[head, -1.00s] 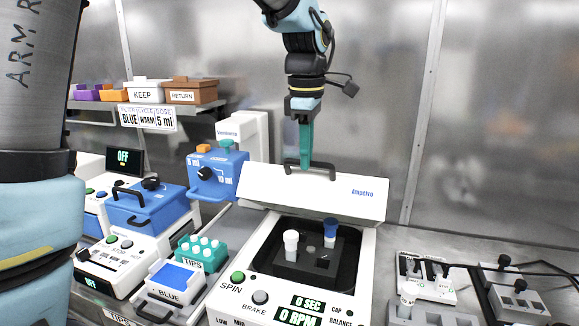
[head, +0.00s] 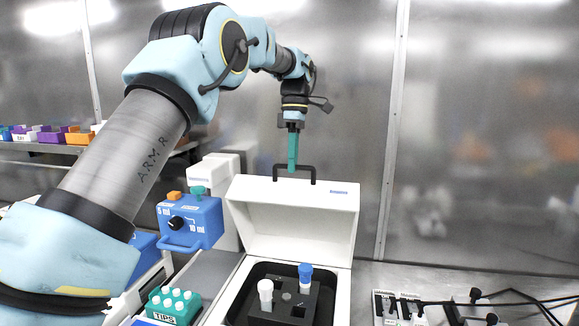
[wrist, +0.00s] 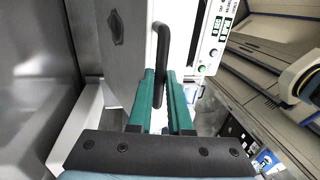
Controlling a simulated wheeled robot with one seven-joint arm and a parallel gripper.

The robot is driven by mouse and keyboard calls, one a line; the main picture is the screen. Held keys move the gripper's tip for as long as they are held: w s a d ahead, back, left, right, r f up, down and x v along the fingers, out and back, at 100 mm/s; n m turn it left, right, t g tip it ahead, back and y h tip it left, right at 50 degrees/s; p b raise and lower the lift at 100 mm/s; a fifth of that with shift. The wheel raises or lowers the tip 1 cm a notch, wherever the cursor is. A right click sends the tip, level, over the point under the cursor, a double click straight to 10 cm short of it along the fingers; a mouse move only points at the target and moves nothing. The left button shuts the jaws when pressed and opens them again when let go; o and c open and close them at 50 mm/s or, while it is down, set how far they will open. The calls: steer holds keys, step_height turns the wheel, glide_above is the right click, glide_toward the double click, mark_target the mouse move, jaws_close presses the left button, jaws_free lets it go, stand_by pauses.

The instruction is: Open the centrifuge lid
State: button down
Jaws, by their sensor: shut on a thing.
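The white centrifuge lid (head: 300,215) stands raised, close to upright, at the back of the centrifuge (head: 240,290). The open bowl below it shows a dark rotor (head: 288,300) with a white-capped tube (head: 265,289) and a blue-capped tube (head: 305,272). My gripper (head: 292,168) is at the lid's top edge, shut on the black lid handle (head: 314,172). In the wrist view the handle (wrist: 161,60) runs between the two green fingers of my gripper (wrist: 163,88).
A blue box with a dial (head: 190,222) stands left of the centrifuge. A teal tips rack (head: 174,306) is at the front left. Grey devices with cables (head: 400,305) lie to the right. A metal wall is behind.

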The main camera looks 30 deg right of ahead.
steer(key=shift+w+d+f, duration=0.15)
steer(key=shift+w+d, duration=0.85)
steer(key=shift+w, duration=0.1)
steer(key=c, duration=1.1)
jaws_free()
steer(key=shift+w+d, duration=0.1)
steer(key=shift+o, duration=1.3)
steer(key=shift+r, duration=0.2)
